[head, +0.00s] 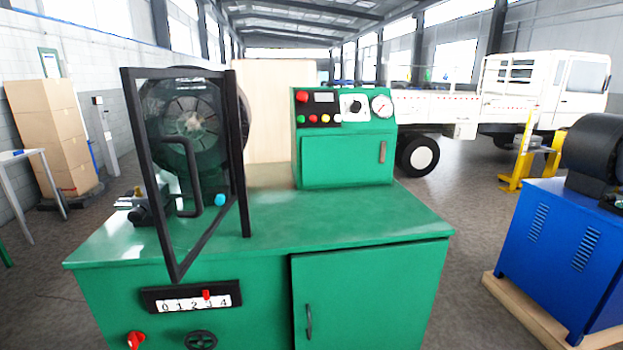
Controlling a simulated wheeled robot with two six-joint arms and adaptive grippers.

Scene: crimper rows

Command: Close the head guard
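The head guard (148,190) is a clear panel in a black frame, on the left part of the green crimper's top. It stands swung outward, its left edge nearer me and its lower corner out over the front edge of the bench. Its right side is by a black upright post (245,205). A black bar handle (191,150) is on the panel. Behind it is the round dark crimping head (185,115), partly seen through the panel. Neither of my grippers is in view.
The green bench top (330,220) is clear on the right. A control box (345,160) with buttons and a gauge stands at its back. A metal fitting (135,205) lies left of the guard. A blue machine (560,250) stands at right, with floor between.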

